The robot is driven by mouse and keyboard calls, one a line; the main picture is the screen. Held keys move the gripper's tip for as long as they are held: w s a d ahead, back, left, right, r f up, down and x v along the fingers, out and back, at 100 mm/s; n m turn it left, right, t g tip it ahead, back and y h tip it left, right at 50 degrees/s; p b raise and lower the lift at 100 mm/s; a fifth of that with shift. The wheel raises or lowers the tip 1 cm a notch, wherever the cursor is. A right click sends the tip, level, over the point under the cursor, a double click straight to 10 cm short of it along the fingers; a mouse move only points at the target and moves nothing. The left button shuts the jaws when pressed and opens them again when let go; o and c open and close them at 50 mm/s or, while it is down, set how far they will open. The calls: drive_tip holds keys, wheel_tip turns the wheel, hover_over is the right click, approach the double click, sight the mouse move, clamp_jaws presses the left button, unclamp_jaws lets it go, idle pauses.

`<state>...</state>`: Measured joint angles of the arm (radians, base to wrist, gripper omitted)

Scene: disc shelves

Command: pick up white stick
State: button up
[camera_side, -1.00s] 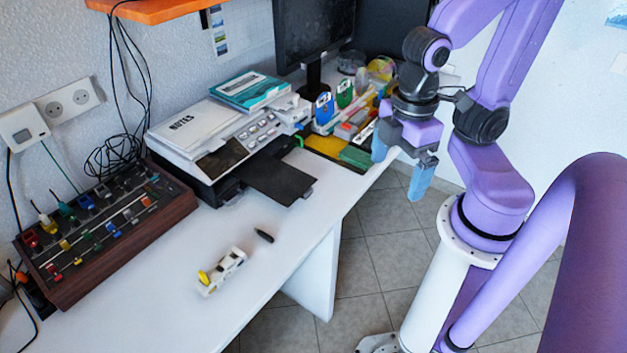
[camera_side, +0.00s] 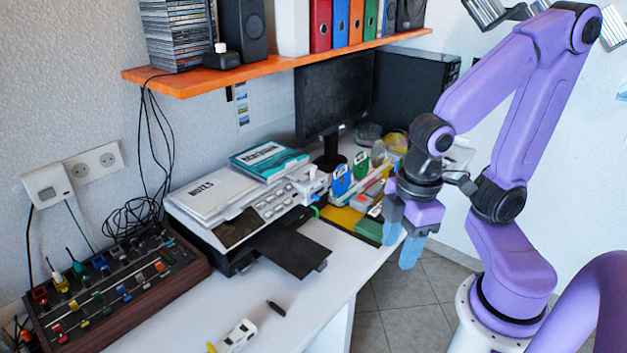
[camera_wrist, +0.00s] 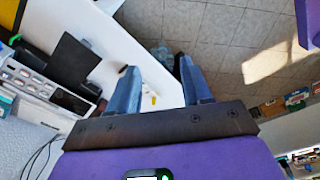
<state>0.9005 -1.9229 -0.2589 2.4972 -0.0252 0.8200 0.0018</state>
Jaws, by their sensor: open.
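My gripper (camera_side: 400,243) hangs with its blue fingers pointing down at the right edge of the white desk (camera_side: 345,268), beside the desk organiser. The fingers stand apart with nothing held between them; the wrist view also shows my gripper (camera_wrist: 160,75) open and empty. I cannot clearly make out a white stick. Pale, long items lie in the organiser (camera_side: 374,182) left of my gripper, too small to identify. In the wrist view a tiny yellow and pale object (camera_wrist: 154,100) shows between the fingers, over the white desk.
A printer (camera_side: 240,222) with a black tray (camera_side: 292,250) holds notes and a teal book (camera_side: 268,160). A black marker-like object (camera_side: 276,308) and a white toy car (camera_side: 237,335) lie on the front desk. An orange shelf (camera_side: 270,66) hangs above. The monitor (camera_side: 325,95) stands behind.

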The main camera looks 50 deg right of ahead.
drive_tip(key=w+d+f+m+t+y, duration=0.1)
drive_tip(key=w+f+m+t, duration=0.1)
drive_tip(key=w, duration=0.5)
drive_tip(key=w+d+f+m+t, duration=0.1)
drive_tip(key=w+f+m, duration=0.1)
drive_tip(key=w, duration=0.5)
drive_tip(key=m+t+h, duration=0.2)
drive_tip(key=m+t, duration=0.6)
drive_tip(key=t, duration=0.2)
approach(314, 168)
drive_tip(key=shift+x, duration=4.5)
clamp_jaws()
